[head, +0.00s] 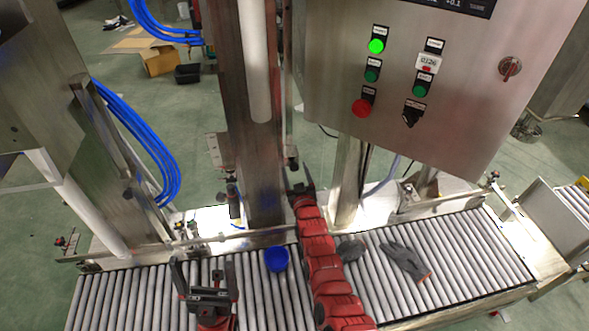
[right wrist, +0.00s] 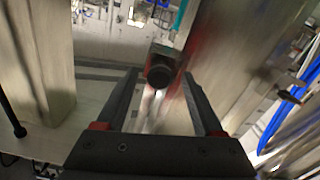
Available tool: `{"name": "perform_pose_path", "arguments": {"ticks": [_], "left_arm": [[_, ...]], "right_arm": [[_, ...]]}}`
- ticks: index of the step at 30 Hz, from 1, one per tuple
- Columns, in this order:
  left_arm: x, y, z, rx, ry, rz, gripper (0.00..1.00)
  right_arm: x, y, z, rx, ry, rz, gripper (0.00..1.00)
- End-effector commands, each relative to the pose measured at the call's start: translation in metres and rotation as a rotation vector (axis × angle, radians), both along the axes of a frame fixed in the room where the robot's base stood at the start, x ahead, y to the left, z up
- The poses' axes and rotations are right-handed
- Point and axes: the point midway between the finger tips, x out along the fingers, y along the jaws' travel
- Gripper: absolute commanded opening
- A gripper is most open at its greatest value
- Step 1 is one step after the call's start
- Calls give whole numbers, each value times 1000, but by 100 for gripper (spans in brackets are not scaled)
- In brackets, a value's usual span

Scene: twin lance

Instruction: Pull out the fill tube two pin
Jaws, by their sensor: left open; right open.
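In the right wrist view a round black knob (right wrist: 160,74) on a small metal block shows between the fingertips of my right gripper (right wrist: 160,84). It looks like a pin head, and I see no contact with the fingers. In the head view my right gripper (head: 301,188) is open at the foot of the steel column, and it hides what lies right in front of it. A white tube (head: 255,60) runs down that column; another white tube (head: 88,215) stands at the left. My left gripper (head: 206,266) is open and empty above the rollers.
A roller conveyor (head: 455,255) runs across the front. A blue cup (head: 277,259) and grey gloves (head: 405,261) lie on it beside my right arm. The control panel (head: 440,75) hangs above right, with a lit green button (head: 376,46). Blue hoses (head: 150,150) hang at the left.

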Motion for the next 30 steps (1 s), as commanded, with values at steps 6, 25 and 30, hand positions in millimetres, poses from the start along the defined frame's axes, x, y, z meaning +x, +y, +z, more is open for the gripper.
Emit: {"name": "perform_pose_path", "arguments": {"ticks": [6, 25, 30], "left_arm": [[0, 0, -3, 0, 0, 0, 100], [0, 0, -3, 0, 0, 0, 100], [0, 0, -3, 0, 0, 0, 100]], "right_arm": [[13, 2, 1, -1, -1, 0, 69], [14, 3, 0, -2, 1, 0, 22], [14, 3, 0, -2, 1, 0, 0]]}}
